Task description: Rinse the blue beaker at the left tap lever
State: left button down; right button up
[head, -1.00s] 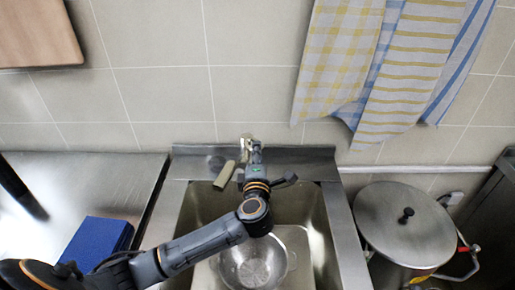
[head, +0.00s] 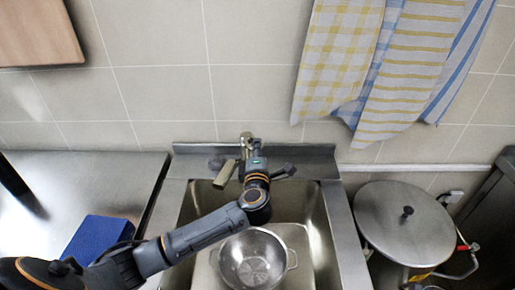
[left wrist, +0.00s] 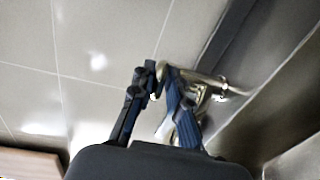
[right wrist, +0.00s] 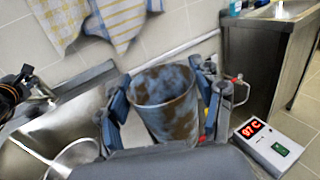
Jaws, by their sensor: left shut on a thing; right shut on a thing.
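The blue beaker (right wrist: 163,88), blotched with brown, is held between the two fingers of my right gripper (right wrist: 162,80) in the right wrist view. Its open rim faces up and slightly away. It does not show in the head view. The tap (head: 246,142) stands at the sink's back edge; its metal body also shows in the left wrist view (left wrist: 207,83). My left gripper (head: 253,163) is at the tap, its fingers closed around a pale lever (left wrist: 166,129). The gripper hides part of the tap, and I cannot see whether water runs.
A metal colander (head: 252,262) sits in the sink (head: 318,235). A lidded stockpot (head: 405,225) stands right of the sink, near a box with a red display (right wrist: 275,146). A blue block (head: 95,240) is on the left counter. Towels (head: 390,60) hang above.

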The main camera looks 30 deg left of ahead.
pick_arm(q)
jog(key=shift+w+a+r+p, duration=0.1)
jog(key=shift+r+p, duration=0.35)
jog(key=shift+p, duration=0.2)
jog(key=shift+w+a+r+p, duration=0.1)
jog(key=shift+r+p, duration=0.3)
jog(key=shift+p, duration=0.25)
jog(key=c, duration=1.4)
grip_release()
jog(key=shift+f, duration=0.1)
jog(key=shift+o, duration=0.2)
jog(key=shift+f, duration=0.1)
jog(key=shift+s, duration=0.1)
jog(key=shift+s+d, duration=0.2)
jog(key=f+v, duration=0.1)
jog(key=v, duration=1)
jog(key=shift+s+r, duration=0.25)
jog(key=shift+r, duration=0.2)
jog(key=shift+c, duration=0.2)
